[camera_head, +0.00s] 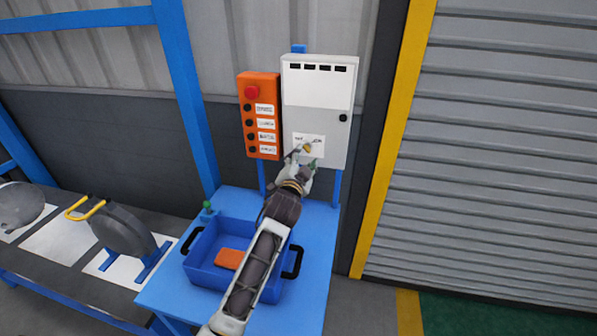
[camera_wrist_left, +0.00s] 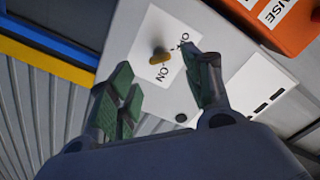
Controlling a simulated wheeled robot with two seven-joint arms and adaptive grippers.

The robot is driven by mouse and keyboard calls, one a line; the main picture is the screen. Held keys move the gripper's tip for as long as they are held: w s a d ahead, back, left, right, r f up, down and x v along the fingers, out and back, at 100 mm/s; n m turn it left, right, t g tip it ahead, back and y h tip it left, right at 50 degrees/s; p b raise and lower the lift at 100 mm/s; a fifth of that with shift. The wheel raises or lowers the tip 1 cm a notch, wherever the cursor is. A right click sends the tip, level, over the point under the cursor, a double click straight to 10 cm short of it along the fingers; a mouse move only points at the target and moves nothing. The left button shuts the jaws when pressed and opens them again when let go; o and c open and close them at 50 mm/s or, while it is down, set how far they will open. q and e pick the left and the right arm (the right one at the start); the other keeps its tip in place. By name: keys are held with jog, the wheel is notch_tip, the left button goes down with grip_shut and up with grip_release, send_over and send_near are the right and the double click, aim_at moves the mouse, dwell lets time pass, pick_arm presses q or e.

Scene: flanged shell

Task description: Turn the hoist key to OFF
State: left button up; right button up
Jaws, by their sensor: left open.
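The hoist key (camera_wrist_left: 160,57) is a small brass-yellow key on a white label (camera_wrist_left: 145,45) on the grey-white control box (camera_head: 316,85). In the head view the key (camera_head: 308,148) shows just beyond my left gripper (camera_head: 303,157). In the left wrist view my left gripper (camera_wrist_left: 158,72) is open, its green-padded fingers on either side of the key, with gaps visible between them and it. A second word starting with "O" is partly hidden by the right-hand finger. I cannot tell which mark the key points to.
An orange button panel (camera_head: 259,114) with a red button hangs left of the box. Below, a blue table (camera_head: 313,270) holds a blue bin (camera_head: 205,268) with an orange block (camera_head: 229,259). A dark bench (camera_head: 55,250) stands left. A ribbed shutter (camera_head: 490,150) fills the right.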

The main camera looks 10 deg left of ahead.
pick_arm(q)
jog(key=s, duration=0.6)
dwell(0.3)
jog(key=shift+s, duration=0.1)
dwell(0.3)
